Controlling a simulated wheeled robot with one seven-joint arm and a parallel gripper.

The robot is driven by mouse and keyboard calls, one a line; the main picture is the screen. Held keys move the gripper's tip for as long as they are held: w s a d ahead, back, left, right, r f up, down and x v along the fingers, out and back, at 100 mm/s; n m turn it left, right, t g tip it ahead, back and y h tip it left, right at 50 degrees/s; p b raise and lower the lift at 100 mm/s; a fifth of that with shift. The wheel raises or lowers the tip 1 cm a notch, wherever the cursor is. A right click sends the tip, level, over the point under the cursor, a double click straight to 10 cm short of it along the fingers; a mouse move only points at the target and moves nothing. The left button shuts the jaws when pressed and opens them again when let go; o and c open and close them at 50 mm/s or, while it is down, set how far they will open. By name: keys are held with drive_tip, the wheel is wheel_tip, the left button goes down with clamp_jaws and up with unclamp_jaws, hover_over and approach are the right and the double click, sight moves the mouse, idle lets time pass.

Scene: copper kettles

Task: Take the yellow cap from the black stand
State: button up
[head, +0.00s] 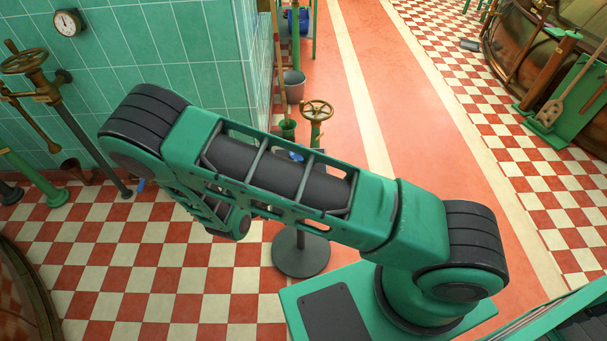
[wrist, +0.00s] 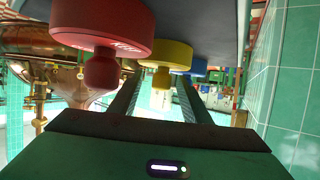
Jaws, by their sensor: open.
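The yellow cap (wrist: 172,53) sits on the dark stand top (wrist: 200,14) in the wrist view, which looks upside down. Its yellow knob points down in the picture. My gripper (wrist: 160,84) is open, with its two dark fingers reaching toward the yellow cap and one on each side of the knob. I cannot tell whether they touch it. In the head view the stand's round dark base (head: 301,256) and part of its pole show below my arm. My arm hides most of the stand's top and my gripper there.
A larger red cap (wrist: 103,28) is left of the yellow cap, close to my left finger in the picture. A blue cap (wrist: 198,67) is behind on the right. A green-tiled wall (head: 180,50) stands left; a brass valve wheel (head: 317,110) rises beyond the stand.

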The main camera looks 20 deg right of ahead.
drive_tip(key=shift+w+d+f, duration=0.15)
drive_tip(key=shift+w+d, duration=0.05)
drive_tip(key=shift+d, duration=0.1)
clamp_jaws()
